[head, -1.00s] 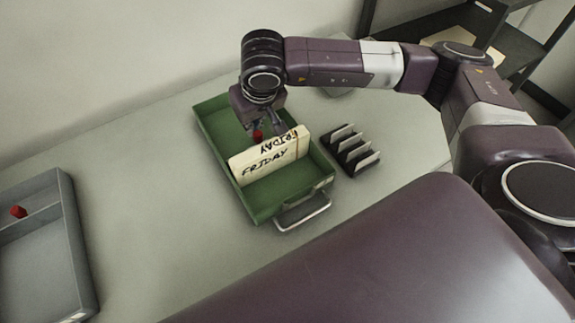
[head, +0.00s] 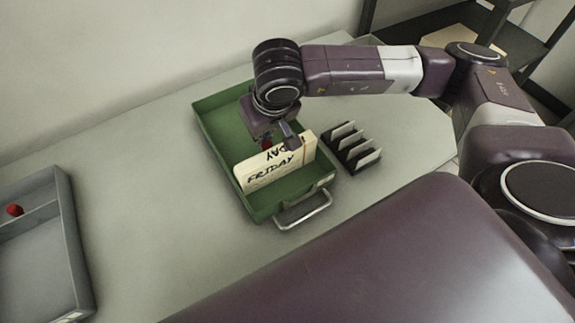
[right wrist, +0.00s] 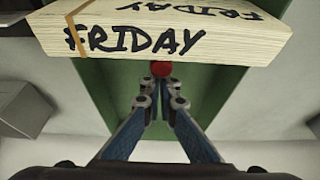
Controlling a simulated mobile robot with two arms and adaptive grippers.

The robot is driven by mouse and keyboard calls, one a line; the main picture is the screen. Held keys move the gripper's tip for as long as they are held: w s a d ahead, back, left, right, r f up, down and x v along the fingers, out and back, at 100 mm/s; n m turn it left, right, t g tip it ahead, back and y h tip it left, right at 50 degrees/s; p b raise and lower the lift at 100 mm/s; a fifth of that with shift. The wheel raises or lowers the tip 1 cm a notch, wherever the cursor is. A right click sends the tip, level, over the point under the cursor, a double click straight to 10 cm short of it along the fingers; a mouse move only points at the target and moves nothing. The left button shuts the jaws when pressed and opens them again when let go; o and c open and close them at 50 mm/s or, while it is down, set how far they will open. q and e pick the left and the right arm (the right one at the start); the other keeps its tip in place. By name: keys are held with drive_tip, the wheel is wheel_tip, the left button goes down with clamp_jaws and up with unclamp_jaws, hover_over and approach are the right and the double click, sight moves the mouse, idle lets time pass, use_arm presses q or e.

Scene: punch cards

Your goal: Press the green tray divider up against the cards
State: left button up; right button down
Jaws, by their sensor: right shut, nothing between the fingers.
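The green tray (head: 214,122) stands on the table. A block of cream cards marked FRIDAY (head: 272,172) stands across its front half; it also shows in the right wrist view (right wrist: 150,40). The red knob (head: 266,143) of the divider shows just behind the cards, and in the right wrist view (right wrist: 161,68) it lies just beyond my fingertips. The divider's plate is mostly hidden by the cards and my gripper. My right gripper (head: 290,140) is shut and empty, low in the tray on the far side of the cards, near the knob. My left gripper is out of view.
A black rack with pale upright plates (head: 351,150) stands right of the green tray. The tray's metal handle (head: 303,213) points to the front. A grey tray with a red knob (head: 72,225) lies at the left. The table between the trays is clear.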

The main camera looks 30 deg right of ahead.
sight(278, 155)
drive_tip(key=shift+s+d+b, duration=0.1)
drive_tip(key=shift+s+b, duration=0.9)
drive_tip(key=shift+s, duration=2.4)
drive_tip(key=shift+w+f+b, duration=0.1)
drive_tip(key=shift+w+b, duration=0.05)
drive_tip(key=shift+b, duration=0.4)
